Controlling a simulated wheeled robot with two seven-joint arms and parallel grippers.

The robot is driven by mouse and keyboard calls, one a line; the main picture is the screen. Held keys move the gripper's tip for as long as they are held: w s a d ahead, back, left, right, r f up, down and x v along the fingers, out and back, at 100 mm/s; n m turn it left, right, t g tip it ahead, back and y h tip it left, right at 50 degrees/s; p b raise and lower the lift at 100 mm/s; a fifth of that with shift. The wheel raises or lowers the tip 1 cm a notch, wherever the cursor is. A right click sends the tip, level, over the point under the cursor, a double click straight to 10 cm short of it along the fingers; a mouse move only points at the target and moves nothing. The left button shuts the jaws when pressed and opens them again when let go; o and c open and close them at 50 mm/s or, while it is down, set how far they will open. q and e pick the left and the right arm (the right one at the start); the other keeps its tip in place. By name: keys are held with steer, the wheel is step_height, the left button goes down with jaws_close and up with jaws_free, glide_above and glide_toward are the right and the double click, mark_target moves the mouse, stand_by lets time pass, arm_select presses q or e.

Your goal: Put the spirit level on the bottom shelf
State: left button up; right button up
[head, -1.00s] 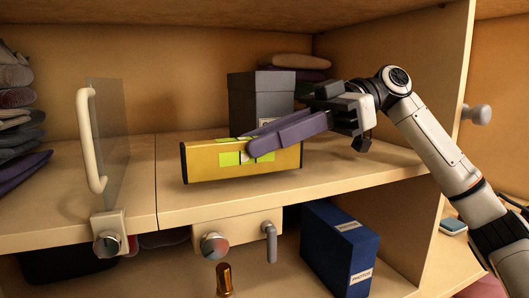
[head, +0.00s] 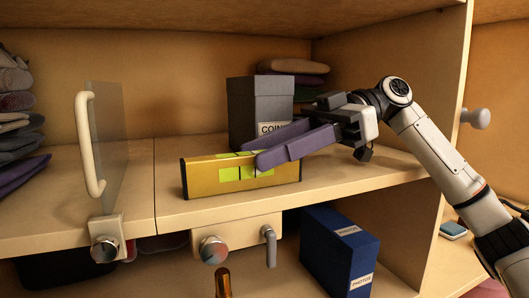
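The spirit level (head: 210,180) is a long yellow bar with bright green windows and dark ends. It lies lengthwise on the wooden shelf (head: 350,180) above the lower compartment and appears to rest on its boards. My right gripper (head: 262,158) reaches in from the right, its purple fingers at the level's upper edge, right of its middle. The near finger covers part of the level; the far finger is partly hidden, so I cannot tell whether they clasp it. The lower shelf (head: 280,285) shows beneath. My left gripper is not in view.
A grey box (head: 255,105) stands behind the level, with folded clothes (head: 292,68) beyond. A clear panel with a cream handle (head: 88,150) stands left. Knobs (head: 213,250) and a hook (head: 270,245) hang at the shelf front. A blue photo box (head: 325,250) and copper-coloured object (head: 223,284) are below.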

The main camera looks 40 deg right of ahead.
steer(key=v, duration=0.6)
steer(key=shift+s+d+r, duration=0.1)
steer(key=shift+d, duration=0.25)
stand_by(1.7)
